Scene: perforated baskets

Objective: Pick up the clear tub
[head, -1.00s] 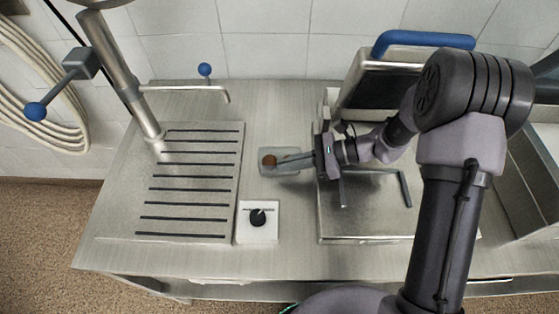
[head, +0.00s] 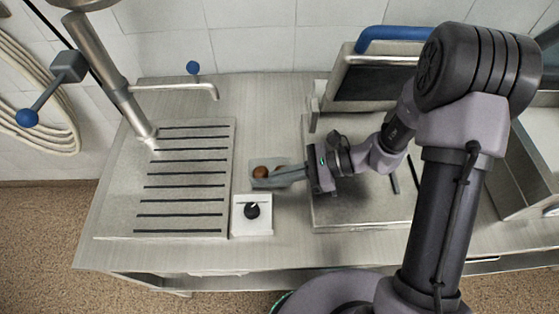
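The clear tub (head: 257,183) is a small see-through container on the steel counter, just behind the white box with the black knob. A round brown item (head: 260,172) shows inside it. My gripper (head: 279,175) reaches in from the right, its long grey fingers over the right part of the tub and overlapping its rim. The fingers look close together, but whether they grip the tub wall is too small to tell. Whether the tub touches the counter is also unclear.
The white knob box (head: 252,224) stands close in front of the tub. A slotted drain board (head: 185,215) lies to the left, under a metal column. A flat steel machine with a blue handle (head: 395,34) stands to the right, beneath my arm. Counter behind the tub is clear.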

